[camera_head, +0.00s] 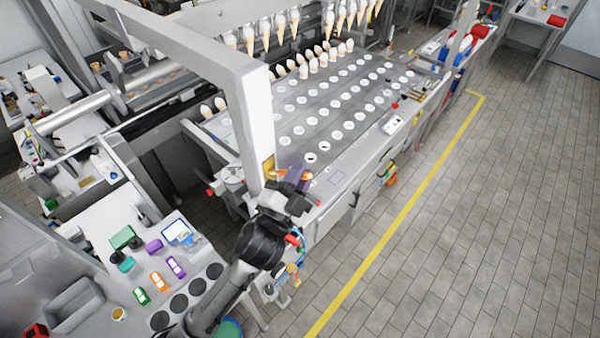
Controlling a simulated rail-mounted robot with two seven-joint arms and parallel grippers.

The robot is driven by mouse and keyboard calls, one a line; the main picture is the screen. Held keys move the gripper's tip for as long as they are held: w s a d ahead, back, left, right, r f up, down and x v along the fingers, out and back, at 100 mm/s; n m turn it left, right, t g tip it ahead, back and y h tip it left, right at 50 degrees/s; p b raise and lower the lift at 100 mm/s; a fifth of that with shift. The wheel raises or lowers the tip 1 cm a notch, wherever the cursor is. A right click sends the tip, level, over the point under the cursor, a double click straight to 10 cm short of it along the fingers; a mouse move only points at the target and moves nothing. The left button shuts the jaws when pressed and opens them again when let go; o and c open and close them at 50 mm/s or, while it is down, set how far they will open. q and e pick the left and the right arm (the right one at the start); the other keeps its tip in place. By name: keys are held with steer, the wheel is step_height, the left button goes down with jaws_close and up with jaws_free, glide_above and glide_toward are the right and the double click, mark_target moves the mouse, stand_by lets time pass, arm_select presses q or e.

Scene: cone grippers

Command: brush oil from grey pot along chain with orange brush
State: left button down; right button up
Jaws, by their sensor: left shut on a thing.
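My left arm reaches up from the bottom of the head view to the near end of the cone machine. Its gripper (294,182) is shut on the orange brush (306,175), of which only a small orange part shows beside the dark fingers. The brush's bristles cannot be made out. The gripper is beside the grey upright post and over the machine's near end, and I cannot tell whether the brush touches anything. I cannot make out the grey pot or the chain from here. My right gripper is not in view.
The machine's plate (330,110) has rows of round holes, with cones standing at its far side and hanging above. A grey frame post (256,130) rises close left of my gripper. A cluttered worktable (100,215) stands at left. Tiled floor with a yellow line (400,218) is clear at right.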

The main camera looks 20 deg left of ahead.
arm_select(q)
step_height(320, 180, down, 5)
steer(key=b, duration=0.3)
steer(key=shift+r, duration=0.1)
steer(key=shift+d, duration=0.1)
stand_by(0.4)
steer(key=shift+s+d, duration=0.3)
steer(key=shift+d, duration=0.65)
steer(key=shift+s+d, duration=0.3)
steer(key=shift+d, duration=0.6)
steer(key=shift+s+d, duration=0.3)
steer(key=shift+d, duration=0.65)
steer(key=d, duration=0.1)
steer(key=s+d, duration=0.1)
steer(key=d, duration=0.1)
steer(key=shift+b, duration=0.3)
